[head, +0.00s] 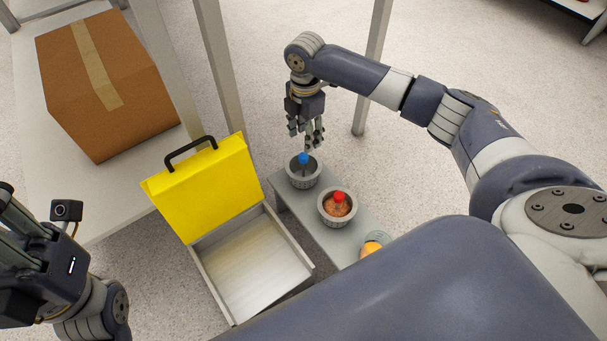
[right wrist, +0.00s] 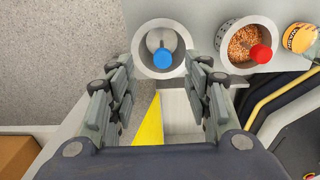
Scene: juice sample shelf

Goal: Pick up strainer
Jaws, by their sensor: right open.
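A grey slotted basket that looks like a strainer (head: 304,178) stands at the far end of a narrow grey bench, with a blue-knobbed piece (head: 303,159) inside. In the right wrist view the strainer (right wrist: 144,67) is just beyond the fingertips, with the blue knob (right wrist: 162,59) near its front rim. A second, similar basket (head: 337,218) holds orange-brown bits and a red-knobbed piece (head: 339,197). My right gripper (head: 310,141) is open and empty, pointing down above the blue-knobbed strainer. My left gripper (head: 30,245) is at the left edge, partly cut off.
An orange-labelled can (head: 371,248) stands at the bench's near end. A yellow case lid (head: 207,190) with a black handle rises beside an empty, light-floored tray (head: 250,265). A cardboard box (head: 105,85) sits on the white table at left. Bare floor lies behind the bench.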

